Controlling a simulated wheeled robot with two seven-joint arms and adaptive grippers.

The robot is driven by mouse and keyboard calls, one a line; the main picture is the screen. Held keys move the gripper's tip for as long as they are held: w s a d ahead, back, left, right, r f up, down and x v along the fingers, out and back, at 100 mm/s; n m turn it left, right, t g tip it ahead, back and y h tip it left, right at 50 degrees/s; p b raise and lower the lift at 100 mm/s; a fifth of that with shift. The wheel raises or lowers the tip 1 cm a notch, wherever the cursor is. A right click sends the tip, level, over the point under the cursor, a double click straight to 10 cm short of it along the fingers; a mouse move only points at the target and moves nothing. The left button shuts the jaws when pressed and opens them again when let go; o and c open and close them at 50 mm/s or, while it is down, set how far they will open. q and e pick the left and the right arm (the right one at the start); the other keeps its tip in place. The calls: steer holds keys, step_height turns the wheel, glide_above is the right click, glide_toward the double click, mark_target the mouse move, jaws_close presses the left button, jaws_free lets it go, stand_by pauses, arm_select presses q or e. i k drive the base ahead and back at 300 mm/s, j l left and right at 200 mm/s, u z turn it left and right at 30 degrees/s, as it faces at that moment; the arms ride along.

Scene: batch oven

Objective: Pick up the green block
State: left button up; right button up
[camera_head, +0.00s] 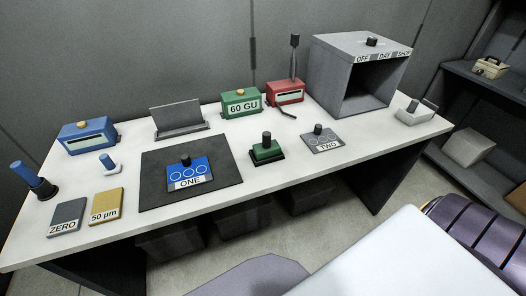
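A small green block (266,149) with a black knob on top sits on a black base on the white table, right of the dark mat. A larger green box (241,103) labelled "60 GU", with a yellow button on top, stands behind it. Neither of my grippers is in view, and nothing touches the green block.
On the white table (215,216) are a blue "ONE" plate (188,173) on a dark mat (150,157), a grey "TWO" plate (323,141), a red box (286,92) and a grey oven (352,75) with an open front. The table in front of the green block is clear.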

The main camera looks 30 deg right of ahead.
mark_target(268, 149)
steer(key=j+z, duration=0.35)
steer(key=j, duration=0.45)
steer(key=j+z, duration=0.35)
steer(key=j, duration=0.45)
steer(key=k+j+z, duration=0.1)
steer(key=j+z, duration=0.25)
steer(key=j, duration=0.45)
